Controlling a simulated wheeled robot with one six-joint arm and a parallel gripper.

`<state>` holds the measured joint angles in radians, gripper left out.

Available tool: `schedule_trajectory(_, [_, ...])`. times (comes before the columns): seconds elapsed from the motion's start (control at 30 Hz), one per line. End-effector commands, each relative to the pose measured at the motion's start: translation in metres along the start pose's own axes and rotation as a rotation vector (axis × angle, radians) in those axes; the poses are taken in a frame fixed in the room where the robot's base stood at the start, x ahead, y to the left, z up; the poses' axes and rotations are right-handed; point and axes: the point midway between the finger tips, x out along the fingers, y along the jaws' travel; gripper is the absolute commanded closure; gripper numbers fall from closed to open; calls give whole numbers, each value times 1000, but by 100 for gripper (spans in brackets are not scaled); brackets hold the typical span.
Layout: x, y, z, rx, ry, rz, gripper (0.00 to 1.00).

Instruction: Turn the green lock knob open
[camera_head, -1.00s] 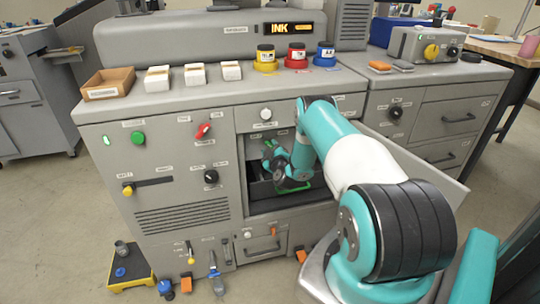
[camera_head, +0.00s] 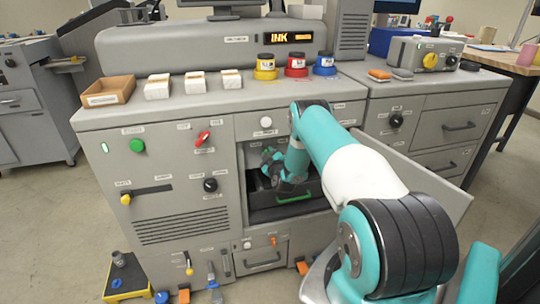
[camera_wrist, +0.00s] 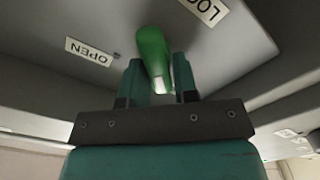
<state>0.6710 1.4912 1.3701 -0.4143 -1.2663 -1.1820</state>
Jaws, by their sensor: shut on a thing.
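The green lock knob (camera_wrist: 155,55) is an elongated handle, seen close up in the wrist view. It sits on a grey panel between a label reading OPEN (camera_wrist: 89,51) on the left and a partly cut-off label (camera_wrist: 206,9) starting LO at upper right. My gripper (camera_wrist: 160,88) has one teal finger on each side of the knob and is shut on it. The knob's long side runs nearly straight down the picture between the fingers. In the head view my arm reaches into an open bay of the grey machine; I cannot make out the knob there.
A green bar handle (camera_head: 293,198) sits low in the bay. The bay's open door (camera_head: 425,178) stands out to the right of my arm. Ink jars (camera_head: 296,66), paper stacks and a cardboard tray (camera_head: 109,91) stand on top. A yellow-edged step (camera_head: 127,280) is on the floor.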

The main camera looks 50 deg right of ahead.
Motion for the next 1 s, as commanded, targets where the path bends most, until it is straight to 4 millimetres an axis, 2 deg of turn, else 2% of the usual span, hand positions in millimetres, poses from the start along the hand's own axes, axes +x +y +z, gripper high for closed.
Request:
schedule_trajectory(0.37, [0, 0, 2, 111, 0, 1, 96])
schedule_trajectory(1.0, [0, 4, 6, 687, -2, 0, 96])
